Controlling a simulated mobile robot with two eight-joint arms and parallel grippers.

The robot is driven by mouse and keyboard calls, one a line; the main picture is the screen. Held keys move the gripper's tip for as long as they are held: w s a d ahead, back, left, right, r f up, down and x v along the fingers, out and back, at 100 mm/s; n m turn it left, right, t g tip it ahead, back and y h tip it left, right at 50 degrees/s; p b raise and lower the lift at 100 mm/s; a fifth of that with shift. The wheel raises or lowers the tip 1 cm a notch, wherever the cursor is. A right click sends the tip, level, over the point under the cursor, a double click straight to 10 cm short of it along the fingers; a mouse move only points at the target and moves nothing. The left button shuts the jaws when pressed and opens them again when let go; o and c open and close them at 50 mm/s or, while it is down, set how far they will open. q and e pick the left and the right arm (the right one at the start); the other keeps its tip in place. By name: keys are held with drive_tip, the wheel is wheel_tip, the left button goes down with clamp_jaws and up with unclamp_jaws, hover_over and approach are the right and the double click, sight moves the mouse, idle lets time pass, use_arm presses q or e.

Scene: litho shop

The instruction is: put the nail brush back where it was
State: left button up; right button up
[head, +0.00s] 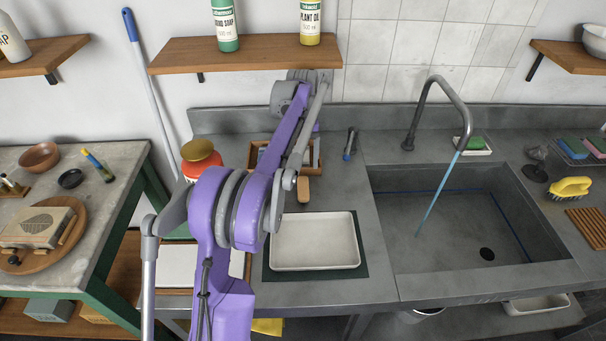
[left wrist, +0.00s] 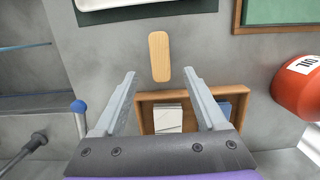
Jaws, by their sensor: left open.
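A tan, rounded wooden block, which looks like the nail brush (head: 303,190), lies on the grey counter between the white tray and a small wooden box. Its bristles are not visible. In the left wrist view the brush (left wrist: 159,52) lies just beyond and between my left gripper's fingertips (left wrist: 160,75). The left gripper is open and empty, above the counter and apart from the brush. In the head view my own arm hides most of this gripper. My right gripper is not in view.
The wooden box (left wrist: 239,104) holds pale and blue items. A white tray (head: 313,241) rests on a green mat (head: 361,270). A red can (left wrist: 298,88) stands beside the box. The sink (head: 410,215), with its tap, is right; a yellow brush (head: 570,188) lies beyond it.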

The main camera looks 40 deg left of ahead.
use_arm(q)
drive_tip(key=s+d+r+m+t+y, duration=0.1)
drive_tip(key=s+d+r+m+t, duration=0.1)
drive_tip(key=s+d, duration=0.45)
drive_tip(key=s+d+r+m+t, duration=0.2)
drive_tip(key=s+d, duration=0.1)
drive_tip(key=d, duration=0.6)
drive_tip(key=s+d+f+m+t, duration=0.1)
drive_tip(key=s+d+f, duration=0.1)
drive_tip(key=s+f, duration=0.1)
drive_tip(key=s+d+f+m+t, duration=0.1)
drive_tip(key=s+d+f, duration=0.1)
drive_tip(key=s, duration=0.4)
drive_tip(key=s+d+f+m+t, duration=0.1)
drive_tip(key=s+d+f, duration=0.2)
drive_tip(key=s+d, duration=0.1)
drive_tip(key=shift+s+f+m, duration=0.2)
drive_tip(key=shift+f+m, duration=0.1)
drive_tip(key=shift+m, duration=0.1)
drive_tip(key=shift+s+d+f, duration=0.1)
drive_tip(key=shift+s+f, duration=0.1)
drive_tip(key=shift+f, duration=0.1)
